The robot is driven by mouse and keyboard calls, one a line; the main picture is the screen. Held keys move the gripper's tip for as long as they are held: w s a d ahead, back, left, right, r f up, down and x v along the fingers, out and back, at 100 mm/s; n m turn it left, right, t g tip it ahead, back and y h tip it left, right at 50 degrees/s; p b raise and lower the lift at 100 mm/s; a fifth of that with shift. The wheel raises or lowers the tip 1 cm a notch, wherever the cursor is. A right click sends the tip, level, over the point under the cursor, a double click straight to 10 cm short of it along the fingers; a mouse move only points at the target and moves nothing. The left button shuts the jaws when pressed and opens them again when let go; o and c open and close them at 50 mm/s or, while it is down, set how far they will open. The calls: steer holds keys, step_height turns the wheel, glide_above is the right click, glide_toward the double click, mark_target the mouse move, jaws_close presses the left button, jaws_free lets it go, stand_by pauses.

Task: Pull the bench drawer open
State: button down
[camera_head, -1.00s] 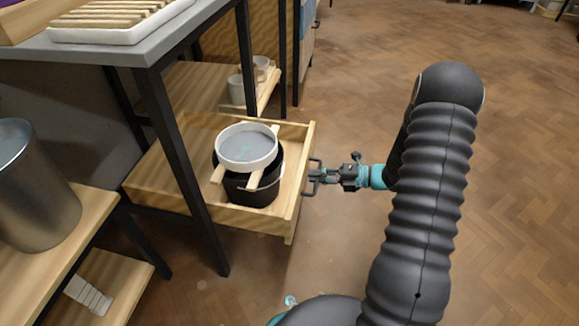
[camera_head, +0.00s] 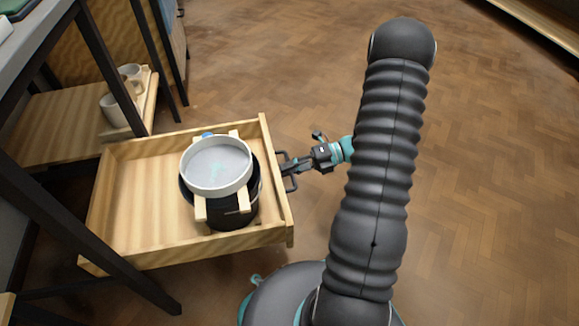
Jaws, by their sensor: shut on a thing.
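The bench drawer (camera_head: 140,200) is a light wooden tray pulled well out from under the bench on the left. Its front panel (camera_head: 277,190) faces right and carries a dark bar handle (camera_head: 286,158). My gripper (camera_head: 291,168) is shut on the handle, with my arm reaching in from the right. Inside the drawer stands a black bucket (camera_head: 228,212). Wooden slats lie across its top, and a white-rimmed round sieve (camera_head: 217,168) rests on them. The fingertips are small in view and partly merge with the dark handle.
The bench's black legs (camera_head: 75,228) stand at the left, in front of part of the drawer. Behind, another low wooden drawer or shelf (camera_head: 65,118) holds pale cups (camera_head: 116,108). The herringbone floor (camera_head: 490,180) on the right is clear.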

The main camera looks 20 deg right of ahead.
steer(key=c, duration=1.2)
jaws_free()
steer(key=shift+d, duration=0.1)
steer(key=v, duration=1.2)
